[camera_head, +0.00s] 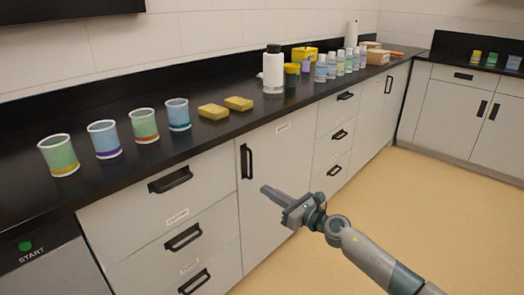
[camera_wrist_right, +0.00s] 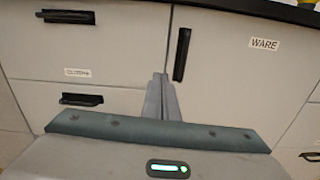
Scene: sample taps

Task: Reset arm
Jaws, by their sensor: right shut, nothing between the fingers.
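My right gripper (camera_head: 272,193) is shut and empty, held in the air in front of the lower cabinets. In the head view its fingers point left toward the cabinet door (camera_head: 270,215) with a vertical black handle. In the right wrist view the closed fingers (camera_wrist_right: 160,88) lie together, in front of the seam between a drawer front and the door labelled WARE (camera_wrist_right: 265,44). I cannot tell the exact gap to the cabinet. My left gripper is not in view.
The black counter (camera_head: 100,185) holds several cups (camera_head: 107,139), yellow sponges (camera_head: 213,111), a white bottle (camera_head: 273,69) and several small bottles (camera_head: 331,65). Drawer handles (camera_head: 183,237) stick out below. A green START button (camera_head: 25,246) is at lower left. The floor (camera_head: 420,210) at right is clear.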

